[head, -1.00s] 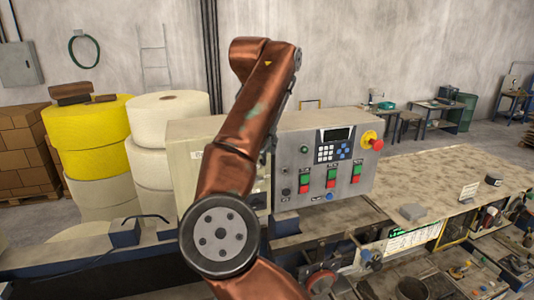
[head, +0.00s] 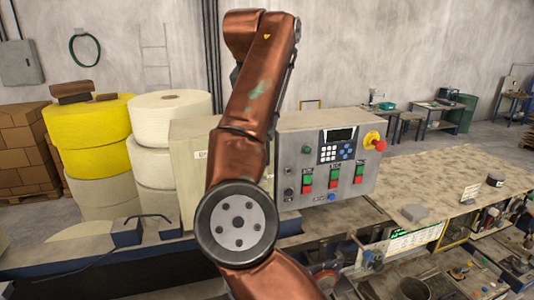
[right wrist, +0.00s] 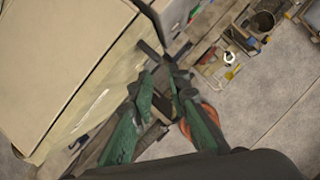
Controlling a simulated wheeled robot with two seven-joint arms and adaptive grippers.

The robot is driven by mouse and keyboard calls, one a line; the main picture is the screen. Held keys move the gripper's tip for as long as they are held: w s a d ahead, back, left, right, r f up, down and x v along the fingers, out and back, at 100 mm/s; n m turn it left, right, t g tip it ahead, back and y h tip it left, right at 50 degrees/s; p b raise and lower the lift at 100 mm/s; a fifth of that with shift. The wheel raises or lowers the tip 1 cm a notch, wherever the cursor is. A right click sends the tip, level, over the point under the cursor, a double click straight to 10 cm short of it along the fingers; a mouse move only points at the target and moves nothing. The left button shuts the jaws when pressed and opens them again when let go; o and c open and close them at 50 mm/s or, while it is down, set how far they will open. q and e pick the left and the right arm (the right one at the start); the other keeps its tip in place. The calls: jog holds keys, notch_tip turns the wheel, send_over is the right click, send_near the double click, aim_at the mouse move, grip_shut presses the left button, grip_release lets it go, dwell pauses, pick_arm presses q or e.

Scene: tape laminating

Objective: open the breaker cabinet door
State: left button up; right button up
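The beige breaker cabinet (head: 190,165) with a small label stands left of the grey control panel in the head view. My copper arm crosses in front of its right part and hides it. In the right wrist view a large beige surface (right wrist: 60,60), apparently the cabinet, fills the upper left. My right gripper (right wrist: 162,72) is beside that surface, its green fingers converging toward dark parts near the tips. I cannot tell whether anything is between them. The head view does not show this gripper. My left gripper is not in view.
The grey control panel (head: 326,165) has a keypad, coloured switches and a red emergency button (head: 380,145). Yellow (head: 88,134) and white (head: 170,118) rolls stand at the left. A worktable (head: 430,178) extends to the right, its middle mostly clear.

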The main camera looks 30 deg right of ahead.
jog(key=shift+d, duration=0.25)
jog(key=v, duration=0.7)
jog(key=shift+r, duration=0.25)
dwell(0.4)
